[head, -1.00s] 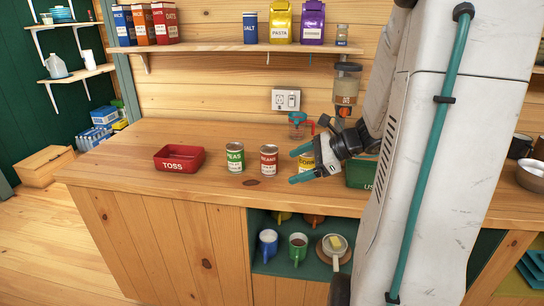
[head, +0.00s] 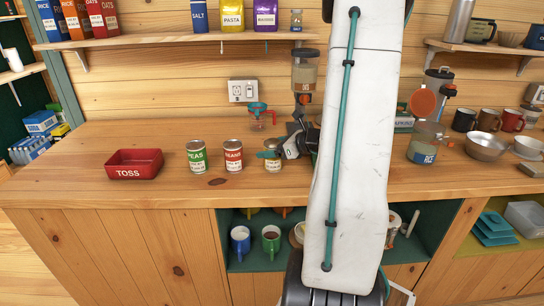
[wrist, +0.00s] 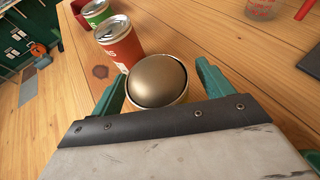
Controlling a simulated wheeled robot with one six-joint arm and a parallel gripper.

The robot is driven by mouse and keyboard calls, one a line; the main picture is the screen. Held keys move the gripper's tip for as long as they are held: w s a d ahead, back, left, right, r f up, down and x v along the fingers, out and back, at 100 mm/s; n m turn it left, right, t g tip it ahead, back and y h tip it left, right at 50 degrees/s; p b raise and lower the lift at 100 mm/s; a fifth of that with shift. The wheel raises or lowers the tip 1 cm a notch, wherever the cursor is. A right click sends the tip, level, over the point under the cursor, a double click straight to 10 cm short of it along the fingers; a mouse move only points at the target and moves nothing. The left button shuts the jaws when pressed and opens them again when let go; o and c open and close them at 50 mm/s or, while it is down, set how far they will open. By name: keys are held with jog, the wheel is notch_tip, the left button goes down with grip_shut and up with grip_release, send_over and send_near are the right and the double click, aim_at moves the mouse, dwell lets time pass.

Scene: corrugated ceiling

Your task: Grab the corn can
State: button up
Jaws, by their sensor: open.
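The corn can (head: 272,166) stands upright on the wooden counter, partly covered by my gripper in the head view. In the wrist view, the plain bronze top of a can (wrist: 158,80) sits between the two teal fingers of my gripper (wrist: 160,84). The fingers are open, one on each side of it; I cannot tell whether they touch it. In the head view my gripper (head: 274,154) is at the corn can's upper part.
The red beans can (head: 233,157) stands close left of the corn can, with the green peas can (head: 197,157) beyond it. A red TOSS bin (head: 134,164) is further left.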

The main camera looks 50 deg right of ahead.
jog(key=shift+w+a+f, duration=0.15)
jog(key=shift+w+f, duration=0.1)
jog(key=shift+w, duration=0.35)
jog(key=c, duration=1.3)
jog(key=shift+o, duration=0.2)
jog(key=shift+r, duration=0.15)
